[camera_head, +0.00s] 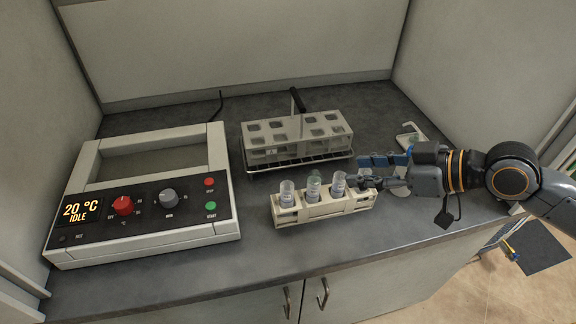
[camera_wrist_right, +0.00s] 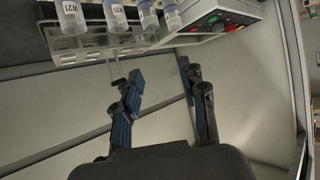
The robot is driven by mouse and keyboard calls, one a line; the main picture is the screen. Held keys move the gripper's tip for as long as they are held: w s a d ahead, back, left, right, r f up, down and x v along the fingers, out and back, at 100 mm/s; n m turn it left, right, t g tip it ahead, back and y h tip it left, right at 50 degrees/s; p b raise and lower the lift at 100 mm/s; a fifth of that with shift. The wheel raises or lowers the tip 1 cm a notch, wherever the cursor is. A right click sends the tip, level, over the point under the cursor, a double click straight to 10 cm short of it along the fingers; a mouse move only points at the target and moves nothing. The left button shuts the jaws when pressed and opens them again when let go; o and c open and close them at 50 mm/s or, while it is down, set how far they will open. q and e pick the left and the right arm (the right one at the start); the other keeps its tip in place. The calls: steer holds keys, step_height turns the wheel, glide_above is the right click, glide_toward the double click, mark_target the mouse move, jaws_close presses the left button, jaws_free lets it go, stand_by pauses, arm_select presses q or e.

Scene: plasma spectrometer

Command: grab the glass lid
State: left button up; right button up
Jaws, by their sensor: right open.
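No piece is plainly the glass lid. A small clear-and-white object (camera_head: 411,134) lies at the back right of the counter, beyond my right gripper; it may be the lid, but I cannot make out its shape. My right gripper (camera_head: 372,171) is open, at the right end of the cream tube rack (camera_head: 325,212). In the wrist view its two fingers (camera_wrist_right: 163,92) stand apart with nothing seen between them. Thin pale rods reach down near the left finger; I cannot tell what they belong to. My left gripper is not in view.
A heating unit (camera_head: 142,238) reading 20 °C IDLE stands left. Walls close the back and right.

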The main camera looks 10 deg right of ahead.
mark_target(317, 172)
steer(key=p+x, duration=0.1)
steer(key=x, duration=0.2)
steer(key=p+x, duration=0.1)
steer(key=x, duration=0.2)
steer(key=shift+w+f, duration=0.2)
steer(key=shift+f, duration=0.2)
steer(key=p+x, duration=0.1)
steer(key=x, duration=0.3)
steer(key=shift+w+f+p, duration=0.2)
steer(key=shift+w+p, duration=0.15)
steer(key=shift+p, duration=0.05)
steer(key=shift+w+a+f, duration=0.2)
steer(key=shift+a, duration=0.1)
steer(key=shift+f, duration=0.1)
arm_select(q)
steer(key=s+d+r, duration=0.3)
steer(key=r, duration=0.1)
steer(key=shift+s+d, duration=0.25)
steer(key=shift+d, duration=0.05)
